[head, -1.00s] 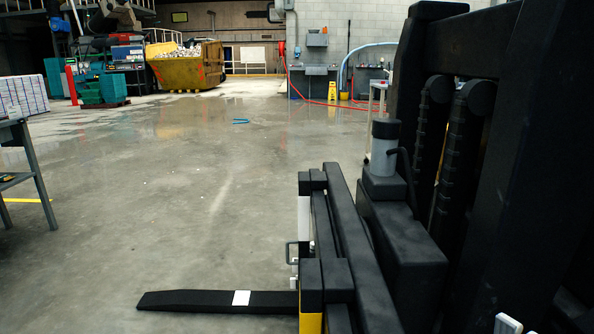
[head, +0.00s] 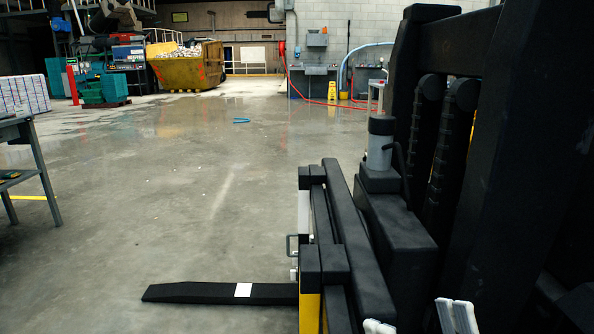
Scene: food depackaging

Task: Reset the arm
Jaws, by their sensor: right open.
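My right gripper (head: 418,321) shows only as light-coloured fingertips at the bottom edge, right of centre. Its two fingers stand apart with nothing seen between them. The rest of it and its arm are below the picture. My left gripper is not in view.
A black lift truck (head: 400,215) fills the right side, close by, with a flat black fork (head: 200,292) reaching left low over the floor. A grey table (head: 38,165) stands at the left edge. A yellow skip (head: 187,67) is far back.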

